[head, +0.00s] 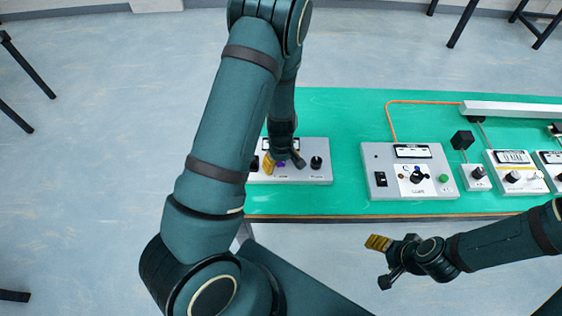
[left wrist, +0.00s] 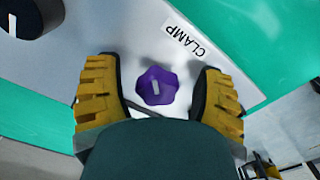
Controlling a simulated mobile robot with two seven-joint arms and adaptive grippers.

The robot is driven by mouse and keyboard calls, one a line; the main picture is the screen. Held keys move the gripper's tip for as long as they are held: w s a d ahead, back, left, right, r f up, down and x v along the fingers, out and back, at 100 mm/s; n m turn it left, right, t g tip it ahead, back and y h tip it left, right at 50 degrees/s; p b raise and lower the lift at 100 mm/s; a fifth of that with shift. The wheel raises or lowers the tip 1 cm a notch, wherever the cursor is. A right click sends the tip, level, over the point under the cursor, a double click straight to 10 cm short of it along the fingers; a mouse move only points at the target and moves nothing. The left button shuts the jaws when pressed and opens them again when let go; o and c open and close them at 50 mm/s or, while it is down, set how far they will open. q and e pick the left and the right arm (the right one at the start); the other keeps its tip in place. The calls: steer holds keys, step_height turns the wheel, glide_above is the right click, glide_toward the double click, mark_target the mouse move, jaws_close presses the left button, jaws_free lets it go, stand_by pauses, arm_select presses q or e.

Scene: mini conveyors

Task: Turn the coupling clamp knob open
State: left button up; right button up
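The clamp knob is a small purple lobed knob (left wrist: 157,86) with a pale pointer mark, on a light panel beside a label reading CLAMP in the left wrist view. In the head view a bit of the purple knob (head: 281,164) shows by the gripper. My left gripper (left wrist: 158,95) is open, with its yellow ridged fingers on either side of the knob and visible gaps to it. In the head view the left gripper (head: 284,160) is over the left grey box (head: 318,179), partly hidden by my arm.
The green table (head: 330,110) carries a second control box (head: 437,187) in the middle and more boxes (head: 515,158) at the right. A black knob (left wrist: 30,15) sits near the clamp knob. A black cube (head: 462,139) stands near the right boxes. An orange cable (head: 389,120) runs behind.

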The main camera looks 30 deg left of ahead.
arm_select(q)
steer(key=shift+w+r, duration=0.1)
steer(key=shift+w+r, duration=0.1)
steer(key=shift+r, duration=0.2)
step_height(320, 180, up, 11)
steer(key=shift+r, duration=0.1)
stand_by(0.4)
steer(key=shift+s, duration=0.2)
